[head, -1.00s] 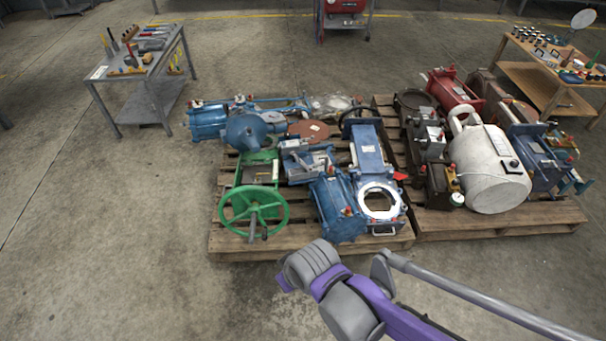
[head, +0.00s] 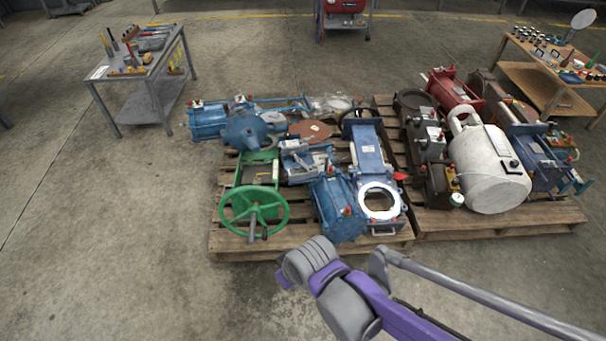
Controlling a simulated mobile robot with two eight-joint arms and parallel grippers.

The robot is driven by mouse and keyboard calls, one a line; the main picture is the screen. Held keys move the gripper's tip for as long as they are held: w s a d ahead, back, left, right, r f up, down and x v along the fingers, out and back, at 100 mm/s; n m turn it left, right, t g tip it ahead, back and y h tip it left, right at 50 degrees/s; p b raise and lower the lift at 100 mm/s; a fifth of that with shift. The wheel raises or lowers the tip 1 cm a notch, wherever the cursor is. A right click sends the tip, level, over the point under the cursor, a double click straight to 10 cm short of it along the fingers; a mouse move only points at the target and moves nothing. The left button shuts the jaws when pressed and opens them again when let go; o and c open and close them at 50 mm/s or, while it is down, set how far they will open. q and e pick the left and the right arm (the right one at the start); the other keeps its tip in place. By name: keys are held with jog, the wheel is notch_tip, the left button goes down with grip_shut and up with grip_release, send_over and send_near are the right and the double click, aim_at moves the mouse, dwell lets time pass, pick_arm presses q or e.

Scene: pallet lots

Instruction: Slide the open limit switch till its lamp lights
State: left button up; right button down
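I cannot pick out the open limit switch or a lit lamp for certain at this size. Two wooden pallets (head: 262,243) carry machine parts. On the left one are a green handwheel valve (head: 254,210), a blue motor-like unit (head: 338,208) and a blue gate valve (head: 368,150) with a round opening. Small grey boxes (head: 428,142) with knob-like tops stand on the right pallet. A purple and grey arm of mine reaches in from the lower right, in front of the pallets. No gripper fingers show, and the arm touches none of the parts.
A white tank (head: 487,165) and a red machine (head: 455,92) stand on the right pallet. A grey tool table (head: 160,95) is at the back left, and a wooden bench (head: 535,75) at the back right. The floor left of the pallets is clear.

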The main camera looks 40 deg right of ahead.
jog(key=shift+w+d, duration=0.1)
jog(key=shift+w, duration=0.05)
dwell(0.6)
jog(key=shift+c, duration=0.4)
grip_release()
pick_arm(q)
jog(key=shift+r, duration=0.1)
notch_tip(320, 180, up, 9)
jog(key=p, duration=0.8)
pick_arm(e)
jog(key=v, duration=0.8)
pick_arm(q)
notch_tip(320, 180, up, 10)
jog(key=w+p, duration=0.2)
jog(key=p, duration=0.7)
jog(key=shift+t, duration=0.4)
pick_arm(e)
notch_tip(320, 180, up, 13)
jog(key=a, duration=0.2)
jog(key=shift+w+a+r+t, duration=0.15)
jog(key=shift+w+r+t, duration=0.05)
jog(key=shift+w+t, duration=0.2)
